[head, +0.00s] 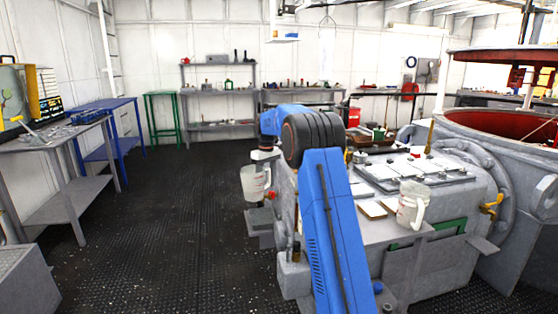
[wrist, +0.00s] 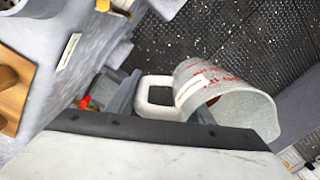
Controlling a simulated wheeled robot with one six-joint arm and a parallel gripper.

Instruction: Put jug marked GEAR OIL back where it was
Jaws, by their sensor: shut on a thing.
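A whitish jug with a handle (head: 253,184) hangs from my gripper (head: 267,180) in the head view, left of the grey machine and above the dark floor. The wrist view shows this jug (wrist: 232,98) with red markings and a pale label; I cannot read the words. My gripper (wrist: 165,104) is shut on its handle, and the jug looks tilted in that view. A second whitish jug (head: 411,205) with red markings stands on the grey ledge at the machine's front right. Its lettering is too small to read.
The grey machine (head: 445,180) has a flat top with plates and a ledge (head: 372,232) with flat pieces on it. A grey workbench (head: 40,147) stands at left, and shelves (head: 218,92) at the back. The dark floor (head: 160,220) between them is clear.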

